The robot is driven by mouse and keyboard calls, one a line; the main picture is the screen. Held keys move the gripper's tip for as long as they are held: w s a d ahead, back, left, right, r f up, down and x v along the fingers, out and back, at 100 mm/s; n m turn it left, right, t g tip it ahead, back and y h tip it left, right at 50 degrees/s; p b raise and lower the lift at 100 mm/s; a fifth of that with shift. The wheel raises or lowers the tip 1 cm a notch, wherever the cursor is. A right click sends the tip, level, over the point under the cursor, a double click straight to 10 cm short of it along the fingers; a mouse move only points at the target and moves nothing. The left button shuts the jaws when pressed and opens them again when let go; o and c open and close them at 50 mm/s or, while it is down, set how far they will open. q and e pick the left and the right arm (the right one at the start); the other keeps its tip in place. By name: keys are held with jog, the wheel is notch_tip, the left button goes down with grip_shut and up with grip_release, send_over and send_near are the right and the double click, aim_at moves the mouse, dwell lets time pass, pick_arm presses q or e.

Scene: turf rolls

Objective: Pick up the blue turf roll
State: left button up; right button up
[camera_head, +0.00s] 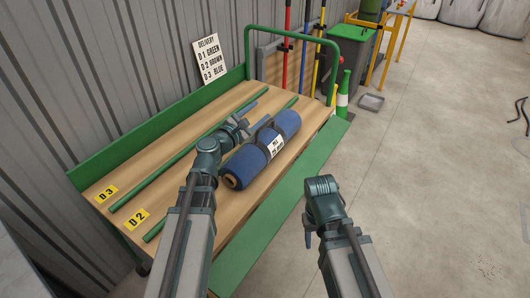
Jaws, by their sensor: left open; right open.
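The blue turf roll (248,161) lies on the wooden bench top (178,155), with dark straps around it and a white label on its side. Its near end shows a brown core. My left gripper (249,118) is over the bench at the roll's far left side, with its open fingers near the strap; I cannot tell whether they touch the roll. My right gripper (308,232) is open and empty, in front of the bench's green front edge, apart from the roll.
Green rails (172,171) run along the bench top beside the roll. Yellow tags D 3 (106,193) and D 2 (136,219) mark its near end. A delivery sign (210,59) leans at the wall. A green hoop (334,45) stands at the far end.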

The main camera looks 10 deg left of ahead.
pick_arm(q)
jog(key=b, duration=0.9)
send_near(269, 120)
jog(key=shift+w+d+f, duration=0.25)
jog(key=shift+w+f, duration=0.15)
jog(key=shift+w, duration=0.2)
jog(key=shift+w+d+f, duration=0.25)
jog(key=shift+w+f, duration=0.15)
jog(key=shift+w, duration=0.2)
jog(key=shift+w+d+r+p, duration=0.2)
jog(key=shift+w+p, duration=0.1)
jog(key=shift+w, duration=0.3)
jog(key=shift+w+d+r+p, duration=0.2)
jog(key=shift+w+d+p, duration=0.05)
jog(key=shift+w, duration=0.35)
jog(key=shift+x, duration=2.55)
jog(key=shift+s, duration=0.1)
grip_shut()
